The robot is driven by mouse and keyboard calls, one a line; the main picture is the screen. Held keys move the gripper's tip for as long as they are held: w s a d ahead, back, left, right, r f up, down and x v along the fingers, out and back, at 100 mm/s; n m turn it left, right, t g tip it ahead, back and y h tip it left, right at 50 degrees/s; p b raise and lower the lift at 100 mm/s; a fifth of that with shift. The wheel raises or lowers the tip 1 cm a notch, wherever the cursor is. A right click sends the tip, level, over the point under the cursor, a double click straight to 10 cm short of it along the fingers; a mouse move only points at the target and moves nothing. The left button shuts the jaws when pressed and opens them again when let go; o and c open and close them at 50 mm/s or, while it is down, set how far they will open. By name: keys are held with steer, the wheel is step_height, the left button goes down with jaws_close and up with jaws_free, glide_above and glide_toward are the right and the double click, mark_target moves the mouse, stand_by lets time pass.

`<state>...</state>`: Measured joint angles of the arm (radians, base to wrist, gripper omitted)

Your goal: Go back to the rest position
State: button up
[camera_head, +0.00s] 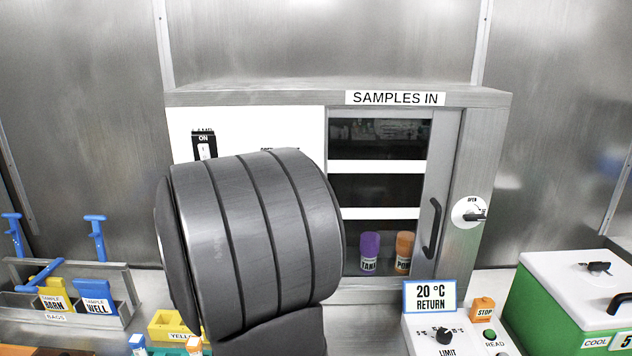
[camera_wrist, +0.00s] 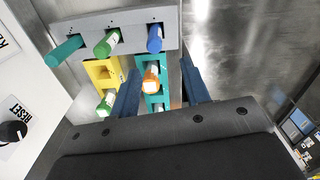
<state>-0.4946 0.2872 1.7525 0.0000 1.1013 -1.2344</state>
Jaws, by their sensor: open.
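My gripper (camera_wrist: 160,67) shows in the wrist view, with its two dark blue fingers apart. An orange-capped vial (camera_wrist: 151,76) shows between them in the picture. It stands in a teal block (camera_wrist: 155,101), and I cannot tell how far it is from the fingers. In the head view a large grey ribbed link of my arm fills the middle and hides part of the cabinet (camera_head: 480,97) labelled SAMPLES IN. My gripper is not visible in that view.
Purple (camera_head: 369,252) and orange (camera_head: 404,251) vials stand in the cabinet. A bag rack (camera_head: 120,275) is left, with a yellow block (camera_head: 170,325) beside my arm. A control box labelled 20 °C RETURN (camera_head: 430,296) and a green-and-white cooler (camera_head: 570,275) stand right.

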step_height(320, 180, up, 4)
steer(key=f, duration=1.6)
steer(key=shift+w+d+f, duration=0.15)
steer(key=shift+w+d, duration=0.1)
steer(key=shift+w, duration=0.1)
steer(key=shift+w+a+r, duration=0.1)
steer(key=shift+w+r, duration=0.05)
steer(key=shift+r, duration=0.1)
step_height(320, 180, up, 9)
steer(key=shift+f, duration=0.2)
steer(key=shift+w+d+r, duration=0.1)
steer(key=shift+d+r, duration=0.1)
steer(key=shift+d, duration=0.05)
steer(key=w+d+m+t, duration=0.4)
steer(key=w+d+t, duration=0.1)
steer(key=d, duration=0.4)
steer(key=w+d+r+m+t, duration=0.1)
steer(key=w+d+m+t, duration=0.4)
steer(key=d, duration=0.4)
steer(key=shift+w+r+t, duration=0.2)
steer(key=shift+t, duration=0.4)
